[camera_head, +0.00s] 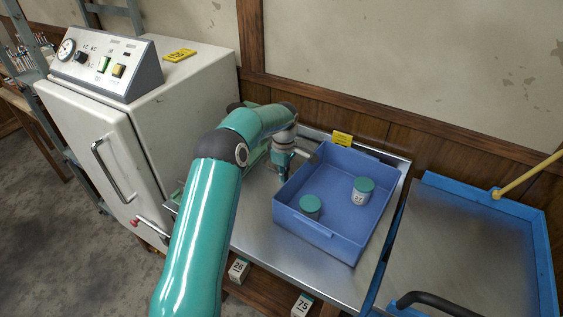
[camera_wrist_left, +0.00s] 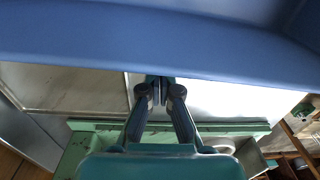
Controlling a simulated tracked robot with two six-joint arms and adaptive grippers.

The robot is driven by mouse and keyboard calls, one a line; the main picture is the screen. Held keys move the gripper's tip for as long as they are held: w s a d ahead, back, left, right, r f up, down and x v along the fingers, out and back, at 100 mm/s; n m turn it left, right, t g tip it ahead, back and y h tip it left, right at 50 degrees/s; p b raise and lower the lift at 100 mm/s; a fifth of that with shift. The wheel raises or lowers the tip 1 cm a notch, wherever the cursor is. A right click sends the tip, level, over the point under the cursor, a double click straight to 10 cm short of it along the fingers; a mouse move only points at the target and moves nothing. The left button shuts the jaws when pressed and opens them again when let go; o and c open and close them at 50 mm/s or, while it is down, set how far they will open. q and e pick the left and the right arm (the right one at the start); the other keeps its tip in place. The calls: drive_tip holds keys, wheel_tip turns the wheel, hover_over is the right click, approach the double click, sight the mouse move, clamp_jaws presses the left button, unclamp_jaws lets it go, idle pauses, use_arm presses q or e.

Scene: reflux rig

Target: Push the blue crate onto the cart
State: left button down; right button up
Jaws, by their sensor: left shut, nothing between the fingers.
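The blue crate (camera_head: 318,232) stands on a steel table (camera_head: 262,235), near its right edge. Two jars with green lids, one grey (camera_head: 310,207) and one white (camera_head: 362,191), stand inside it. The cart (camera_head: 465,245), with a steel top and blue rim, is to the right of the table. My left gripper (camera_head: 284,176) is shut and empty at the crate's left side. In the left wrist view its fingertips (camera_wrist_left: 160,88) point at the crate's blue wall (camera_wrist_left: 150,45); I cannot tell whether they touch it. My right gripper is not in view.
A white cabinet (camera_head: 205,95) with a control box (camera_head: 108,62) stands left of the table. A black handle (camera_head: 435,304) is at the cart's near side, and a yellow rod (camera_head: 528,174) reaches over its far rim. Numbered blocks (camera_head: 238,270) sit below the table.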

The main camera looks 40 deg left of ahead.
sight(294, 179)
use_arm(q)
drive_tip(key=shift+w+d+r, duration=0.1)
drive_tip(key=shift+w+d, duration=0.15)
drive_tip(key=shift+d, duration=0.6)
drive_tip(key=shift+w+d+r, duration=0.1)
drive_tip(key=shift+w+d, duration=0.1)
drive_tip(key=shift+d, duration=0.65)
